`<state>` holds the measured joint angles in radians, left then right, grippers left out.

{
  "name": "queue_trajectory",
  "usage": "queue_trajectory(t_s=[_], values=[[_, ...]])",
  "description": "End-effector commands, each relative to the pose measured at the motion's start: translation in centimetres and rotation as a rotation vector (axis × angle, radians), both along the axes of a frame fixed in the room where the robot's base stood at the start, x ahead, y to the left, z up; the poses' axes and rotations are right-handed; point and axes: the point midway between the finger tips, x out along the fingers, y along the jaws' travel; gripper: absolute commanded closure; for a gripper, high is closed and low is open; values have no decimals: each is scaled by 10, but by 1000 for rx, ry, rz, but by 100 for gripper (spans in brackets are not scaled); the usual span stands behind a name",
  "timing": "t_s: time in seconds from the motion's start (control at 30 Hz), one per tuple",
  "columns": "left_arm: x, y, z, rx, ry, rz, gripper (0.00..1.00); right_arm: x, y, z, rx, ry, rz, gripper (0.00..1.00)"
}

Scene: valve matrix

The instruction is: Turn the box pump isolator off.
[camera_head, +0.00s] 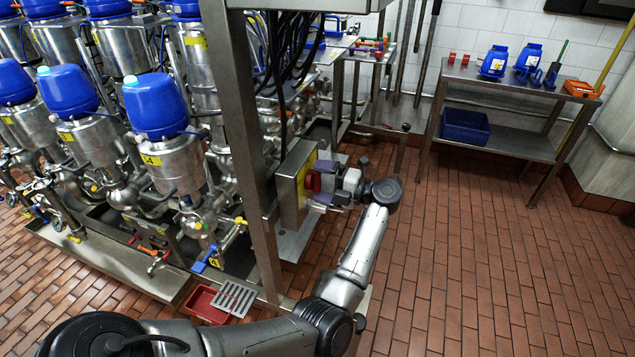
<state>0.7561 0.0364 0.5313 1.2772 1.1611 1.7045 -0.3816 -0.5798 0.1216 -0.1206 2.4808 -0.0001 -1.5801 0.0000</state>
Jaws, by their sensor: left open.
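The isolator is a grey box with a yellow plate (307,177) and a red rotary knob (313,182), fixed to a steel post at the middle of the view. My left arm reaches in from the bottom left and bends up to it. My left gripper (325,182) is open, with its fingertips close to the red knob, one above and one below it. Whether the fingers touch the knob cannot be told. The knob's exact angle is too small to read. My right gripper is not in view.
Steel valves with blue domed tops (155,105) crowd the left. A red tray (207,304) and a grating (234,298) lie on the floor near the post. A steel table (500,88) with blue containers stands at the back right. The tiled floor (480,260) at right is clear.

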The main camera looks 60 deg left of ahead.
Motion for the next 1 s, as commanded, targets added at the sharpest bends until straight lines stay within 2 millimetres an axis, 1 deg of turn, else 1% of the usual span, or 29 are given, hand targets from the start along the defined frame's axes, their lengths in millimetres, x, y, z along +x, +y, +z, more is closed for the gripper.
queue_trajectory(t_s=[0.2, 0.53, 1.0], values=[[-8, 9, 0, 0, 0, -1, 2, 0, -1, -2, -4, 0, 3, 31], [-9, 10, 0, 0, 0, -1, 2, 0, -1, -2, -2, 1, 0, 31], [-9, 10, 0, 0, 0, -1, 47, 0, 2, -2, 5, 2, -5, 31]])
